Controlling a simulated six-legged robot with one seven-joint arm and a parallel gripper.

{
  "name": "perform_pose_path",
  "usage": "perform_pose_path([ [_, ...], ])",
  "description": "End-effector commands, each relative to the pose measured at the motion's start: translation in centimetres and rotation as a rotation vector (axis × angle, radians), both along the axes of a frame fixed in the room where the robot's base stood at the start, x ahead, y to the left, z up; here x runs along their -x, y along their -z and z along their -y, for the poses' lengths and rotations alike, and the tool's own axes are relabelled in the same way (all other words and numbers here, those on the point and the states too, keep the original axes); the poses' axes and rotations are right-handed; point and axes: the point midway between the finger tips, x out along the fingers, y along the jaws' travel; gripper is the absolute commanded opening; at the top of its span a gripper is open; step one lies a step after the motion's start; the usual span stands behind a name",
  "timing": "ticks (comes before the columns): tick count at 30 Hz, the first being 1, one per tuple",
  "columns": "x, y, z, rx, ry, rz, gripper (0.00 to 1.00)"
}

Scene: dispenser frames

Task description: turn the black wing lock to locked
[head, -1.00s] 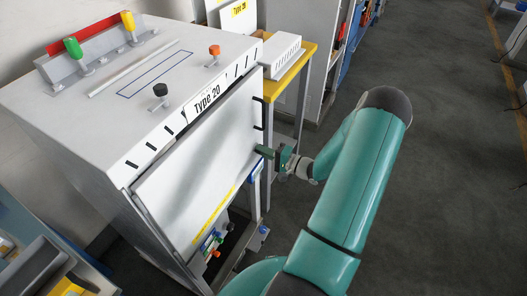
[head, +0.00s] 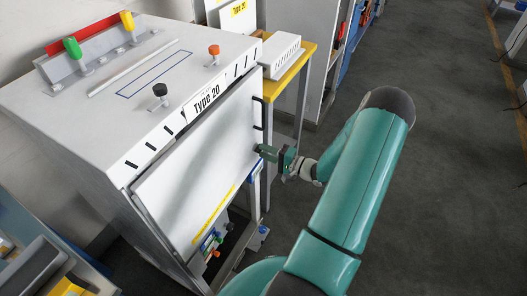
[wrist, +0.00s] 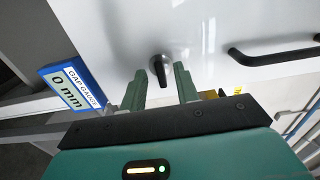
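The black wing lock (wrist: 160,68) is on the white door panel in the wrist view. Its wing points down in that picture, toward my gripper. My gripper (wrist: 160,89) is open, with one green finger on each side of the wing. A gap shows between each finger and the wing, and I see no contact. In the head view my gripper (head: 262,151) is at the right edge of the white door (head: 200,150), below the black handle (head: 260,113). The lock is hidden there.
A black knob (head: 159,90) and an orange knob (head: 214,50) stand on the cabinet top. Open floor (head: 440,200) lies right.

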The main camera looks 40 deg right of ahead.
Motion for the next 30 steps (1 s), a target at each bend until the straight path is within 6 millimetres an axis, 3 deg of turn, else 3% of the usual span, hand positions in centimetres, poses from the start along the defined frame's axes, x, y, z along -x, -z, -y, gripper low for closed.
perform_pose_path([
  [15, 10.0, 0.0, 3.6, 0.000, 0.002, -0.001, 0.31],
  [21, 11.6, 0.0, 4.1, 0.000, 0.000, 0.000, 0.31],
  [30, 11.7, 0.0, 4.2, 0.000, 0.000, 0.000, 0.31],
])
